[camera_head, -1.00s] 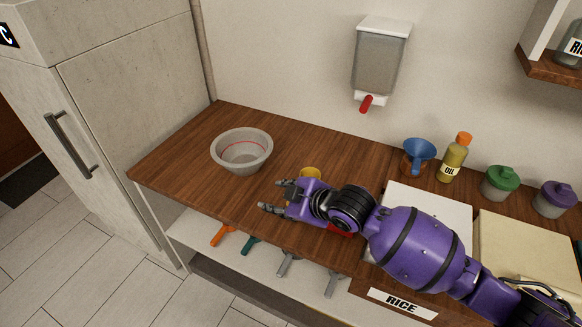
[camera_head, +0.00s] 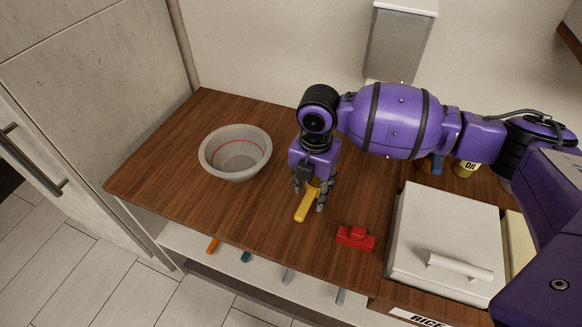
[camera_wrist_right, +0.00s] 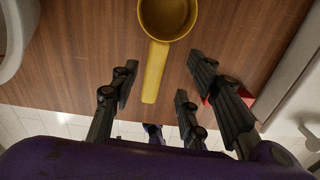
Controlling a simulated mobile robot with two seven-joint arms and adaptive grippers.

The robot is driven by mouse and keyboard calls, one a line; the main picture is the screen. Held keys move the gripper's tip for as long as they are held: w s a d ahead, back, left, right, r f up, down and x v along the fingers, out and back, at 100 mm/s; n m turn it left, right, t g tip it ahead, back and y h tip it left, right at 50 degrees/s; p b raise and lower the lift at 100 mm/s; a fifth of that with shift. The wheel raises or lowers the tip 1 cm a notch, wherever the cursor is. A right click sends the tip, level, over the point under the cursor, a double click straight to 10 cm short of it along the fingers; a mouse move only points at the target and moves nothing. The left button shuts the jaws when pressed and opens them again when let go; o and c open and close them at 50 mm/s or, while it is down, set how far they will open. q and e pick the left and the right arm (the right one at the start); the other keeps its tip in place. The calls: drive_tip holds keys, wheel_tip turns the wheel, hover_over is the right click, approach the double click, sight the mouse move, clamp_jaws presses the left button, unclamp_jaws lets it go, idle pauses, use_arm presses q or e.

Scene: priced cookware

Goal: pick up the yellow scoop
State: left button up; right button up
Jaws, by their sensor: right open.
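The yellow scoop (camera_head: 306,206) lies on the wooden counter, its handle pointing toward the front edge. Its cup is mostly hidden behind my right gripper in the head view. In the right wrist view the yellow scoop (camera_wrist_right: 155,70) shows its round cup at the top and its handle running down between the fingers. My right gripper (camera_head: 310,200) points down over the scoop, with its fingers open. In the right wrist view the open fingers of my right gripper (camera_wrist_right: 160,80) stand on either side of the handle, apart from it. My left gripper is not in view.
A grey bowl (camera_head: 235,153) with a red line inside stands left of the scoop. A red object (camera_head: 355,238) lies to the right, near the front edge. A white lidded box (camera_head: 445,235) stands farther right. Several coloured handles hang out below the counter.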

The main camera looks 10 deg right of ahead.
sight(309, 198)
drive_tip(key=f, duration=0.5)
drive_tip(key=shift+w+a+f, duration=0.1)
drive_tip(key=shift+a+f, duration=0.05)
drive_tip(key=shift+a, duration=0.05)
drive_tip(key=shift+f, duration=0.1)
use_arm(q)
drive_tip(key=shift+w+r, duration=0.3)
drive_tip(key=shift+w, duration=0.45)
use_arm(e)
clamp_jaws()
